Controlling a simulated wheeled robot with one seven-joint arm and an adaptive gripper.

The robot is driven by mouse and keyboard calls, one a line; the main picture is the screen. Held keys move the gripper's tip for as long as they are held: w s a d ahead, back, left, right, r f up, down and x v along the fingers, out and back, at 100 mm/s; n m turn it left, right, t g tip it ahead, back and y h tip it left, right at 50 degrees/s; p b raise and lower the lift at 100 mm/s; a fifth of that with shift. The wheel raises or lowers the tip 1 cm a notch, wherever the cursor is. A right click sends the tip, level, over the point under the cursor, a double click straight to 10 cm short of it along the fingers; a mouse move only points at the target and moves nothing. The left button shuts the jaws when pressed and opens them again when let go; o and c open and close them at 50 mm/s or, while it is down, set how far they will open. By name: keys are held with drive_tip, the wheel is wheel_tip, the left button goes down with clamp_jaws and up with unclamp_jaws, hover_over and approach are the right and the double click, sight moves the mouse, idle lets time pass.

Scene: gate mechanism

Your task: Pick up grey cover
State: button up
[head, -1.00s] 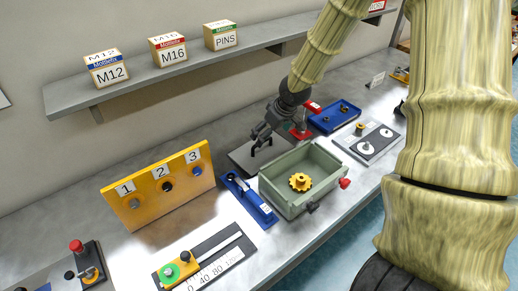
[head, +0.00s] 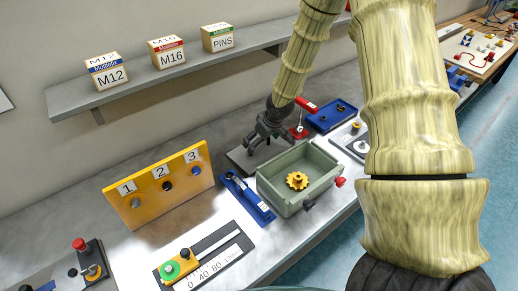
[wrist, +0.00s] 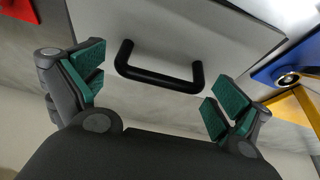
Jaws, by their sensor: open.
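The grey cover (head: 240,157) is a flat plate on the bench behind the green-grey box (head: 283,206). In the wrist view the cover (wrist: 190,32) fills the upper middle, with its black bar handle (wrist: 158,72) between my fingers. My gripper (head: 258,146) is over the cover in the head view and hides most of it and the handle. In the wrist view my gripper (wrist: 160,92) is open, with one green-padded finger on each side of the handle. Neither finger touches the handle visibly.
The open box holds a yellow gear (head: 297,181). A blue tray (head: 331,115) and a red clamp (head: 300,131) stand behind it. A blue fixture (head: 248,199) lies left of the box, near the yellow numbered panel (head: 160,186). A shelf (head: 190,65) runs above.

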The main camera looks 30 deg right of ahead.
drive_tip(key=shift+f, duration=0.4)
drive_tip(key=shift+w+a+f, duration=0.1)
drive_tip(key=shift+w+f, duration=0.2)
drive_tip(key=shift+f, duration=0.2)
drive_tip(key=shift+s+r, duration=0.1)
drive_tip(key=c, duration=1.2)
